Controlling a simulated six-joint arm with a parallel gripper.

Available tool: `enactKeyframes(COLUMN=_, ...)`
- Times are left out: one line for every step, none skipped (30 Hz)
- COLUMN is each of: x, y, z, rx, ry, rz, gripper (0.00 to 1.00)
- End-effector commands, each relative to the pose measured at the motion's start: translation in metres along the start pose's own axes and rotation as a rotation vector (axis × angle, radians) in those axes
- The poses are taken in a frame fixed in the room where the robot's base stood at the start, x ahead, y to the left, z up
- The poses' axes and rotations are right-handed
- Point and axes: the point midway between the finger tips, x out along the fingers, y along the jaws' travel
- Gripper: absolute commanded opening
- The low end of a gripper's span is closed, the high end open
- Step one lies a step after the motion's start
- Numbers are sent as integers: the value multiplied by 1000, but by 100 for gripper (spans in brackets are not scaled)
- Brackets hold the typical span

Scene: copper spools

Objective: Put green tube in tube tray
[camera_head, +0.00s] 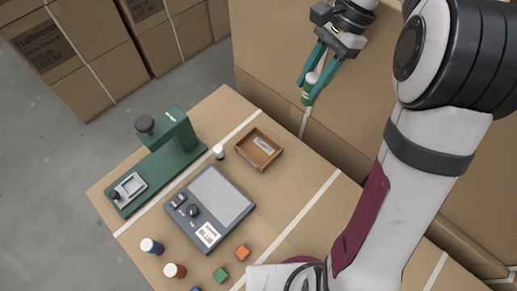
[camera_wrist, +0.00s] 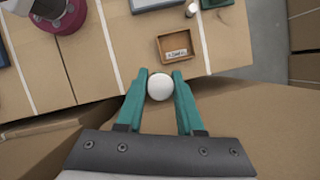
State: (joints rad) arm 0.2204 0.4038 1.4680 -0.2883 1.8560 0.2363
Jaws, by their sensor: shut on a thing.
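My gripper (camera_head: 313,82) has teal fingers and is shut on the green tube (camera_head: 306,96), at the upper right of the head view. The tube has a white cap, and the fingers hide part of its body. In the wrist view the round white cap (camera_wrist: 160,87) shows between the fingers of my gripper (camera_wrist: 160,75); the green body is hidden there. The tube tray (camera_head: 278,156) is a small brown open box with a pale label inside. It stands on the cardboard surface, below and left of my gripper. It also shows beyond the fingertips in the wrist view (camera_wrist: 160,53).
A grey scale (camera_head: 222,196) and a green press-like device (camera_head: 158,163) stand left of the tray. A dark tube with a white cap (camera_head: 219,152) is close to the tray's left. Blue-bodied (camera_head: 152,247) and orange-brown (camera_head: 175,271) tubes and small coloured cubes (camera_head: 242,252) lie nearer the front.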

Motion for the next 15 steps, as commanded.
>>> enactKeyframes(x=17, y=3, z=-4, rx=50, ry=-4, rz=-16, gripper=0)
enactKeyframes(x=28, y=4, z=-7, rx=85, ry=-5, rz=-31, gripper=0)
enactKeyframes(x=42, y=5, z=-11, rx=135, ry=-4, rz=-51, gripper=0)
enactKeyframes(x=51, y=6, z=-13, rx=174, ry=-4, rz=-68, gripper=0)
enactKeyframes(x=60, y=7, z=-15, rx=213, ry=-4, rz=-84, gripper=0)
enactKeyframes(x=71, y=9, z=-18, rx=263, ry=-3, rz=-104, gripper=0)
enactKeyframes(x=77, y=13, z=-21, rx=300, ry=-2, rz=-120, gripper=0)
enactKeyframes(x=82, y=18, z=-24, rx=334, ry=-2, rz=-134, gripper=0)
enactKeyframes(x=88, y=22, z=-27, rx=372, ry=-1, rz=-151, gripper=0)
enactKeyframes(x=91, y=25, z=-29, rx=397, ry=-1, rz=-162, gripper=0)
enactKeyframes(x=94, y=27, z=-30, rx=414, ry=0, rz=-170, gripper=0)
enactKeyframes(x=99, y=27, z=-30, rx=431, ry=-1, rz=-176, gripper=0)
enactKeyframes(x=104, y=24, z=-29, rx=437, ry=0, rz=-179, gripper=0)
enactKeyframes(x=110, y=20, z=-26, rx=440, ry=0, rz=-180, gripper=0)
enactKeyframes(x=120, y=13, z=-21, rx=440, ry=0, rz=-178, gripper=0)
